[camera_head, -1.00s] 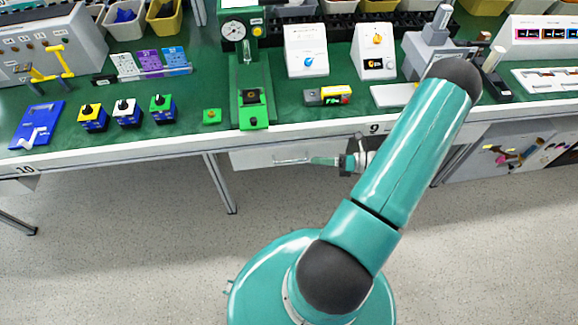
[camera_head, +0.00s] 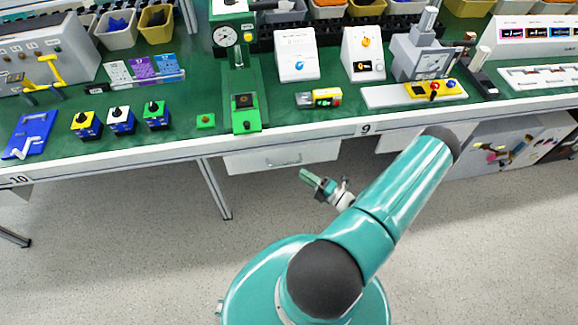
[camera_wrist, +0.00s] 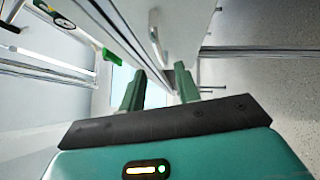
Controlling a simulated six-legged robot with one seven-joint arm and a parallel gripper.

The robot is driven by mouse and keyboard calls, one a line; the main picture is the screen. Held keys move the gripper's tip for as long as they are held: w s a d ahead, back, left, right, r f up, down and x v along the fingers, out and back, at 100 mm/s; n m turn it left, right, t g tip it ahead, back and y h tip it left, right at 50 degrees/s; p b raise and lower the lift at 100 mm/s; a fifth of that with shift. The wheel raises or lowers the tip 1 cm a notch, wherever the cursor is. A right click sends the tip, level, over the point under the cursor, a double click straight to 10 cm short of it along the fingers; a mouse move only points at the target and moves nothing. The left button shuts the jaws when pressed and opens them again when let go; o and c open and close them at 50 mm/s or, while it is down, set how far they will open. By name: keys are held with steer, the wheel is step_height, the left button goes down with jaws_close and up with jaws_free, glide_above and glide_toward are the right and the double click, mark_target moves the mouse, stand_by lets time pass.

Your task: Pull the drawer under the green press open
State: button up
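The green press (camera_head: 240,75) stands on the bench. Below it, the white drawer (camera_head: 245,163) hangs under the bench edge, and its front looks shut. Its thin metal bar handle (camera_head: 283,163) runs across the front. In the wrist view a pale bar handle (camera_wrist: 156,40) shows ahead, beyond the fingertips and apart from them. My gripper (camera_head: 311,182) is in front of the drawer, a little low and right of the handle, not touching it. In the wrist view its two green fingers (camera_wrist: 160,84) are spread with nothing between them.
Another white drawer front (camera_head: 395,141) is partly hidden by my arm at the right. A bench leg (camera_head: 215,190) stands left of the drawer. The bench edge (camera_head: 320,137) overhangs above it. The floor (camera_head: 130,250) in front is clear.

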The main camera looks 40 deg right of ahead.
steer(key=r, duration=0.1)
glide_above(289, 166)
steer(key=s+a, duration=0.3)
steer(key=shift+s, duration=0.1)
jaws_close()
